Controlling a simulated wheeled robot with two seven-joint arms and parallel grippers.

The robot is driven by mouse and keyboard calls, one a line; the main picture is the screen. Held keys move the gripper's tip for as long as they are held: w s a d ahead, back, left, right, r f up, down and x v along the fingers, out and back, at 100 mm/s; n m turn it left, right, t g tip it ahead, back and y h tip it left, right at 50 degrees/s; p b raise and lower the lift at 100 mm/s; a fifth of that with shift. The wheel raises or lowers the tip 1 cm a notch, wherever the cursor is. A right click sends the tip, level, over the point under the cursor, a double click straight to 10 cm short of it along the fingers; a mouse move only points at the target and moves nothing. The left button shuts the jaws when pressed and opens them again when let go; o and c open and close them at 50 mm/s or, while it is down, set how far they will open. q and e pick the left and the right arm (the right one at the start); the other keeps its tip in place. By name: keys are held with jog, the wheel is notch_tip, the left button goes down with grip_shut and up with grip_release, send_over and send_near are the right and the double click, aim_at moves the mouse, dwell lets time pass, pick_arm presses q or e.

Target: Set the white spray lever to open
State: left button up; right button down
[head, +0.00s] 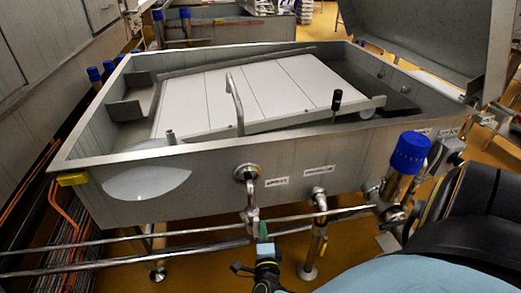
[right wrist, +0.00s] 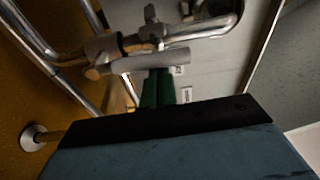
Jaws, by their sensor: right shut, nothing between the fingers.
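A pale grey-white lever (right wrist: 145,62) lies across the steel pipe fitting in the right wrist view, just beyond my fingertips. In the head view, a small pale piece (head: 250,219) on the valve below the vat wall appears to be the same lever. My right gripper (head: 263,231) comes up from below, just right of the valve. Its green fingers, also seen in the right wrist view (right wrist: 158,88), are shut and empty. Their tips are beside the lever, close to or touching it; I cannot tell which. My left gripper is out of view.
A large steel vat (head: 205,158) fills the middle, with horizontal pipes (head: 120,263) in front. A second pipe outlet (head: 318,196) stands right of the valve, and a blue-capped fitting (head: 410,152) farther right. Yellow floor shows below.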

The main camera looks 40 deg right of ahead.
dwell(0.3)
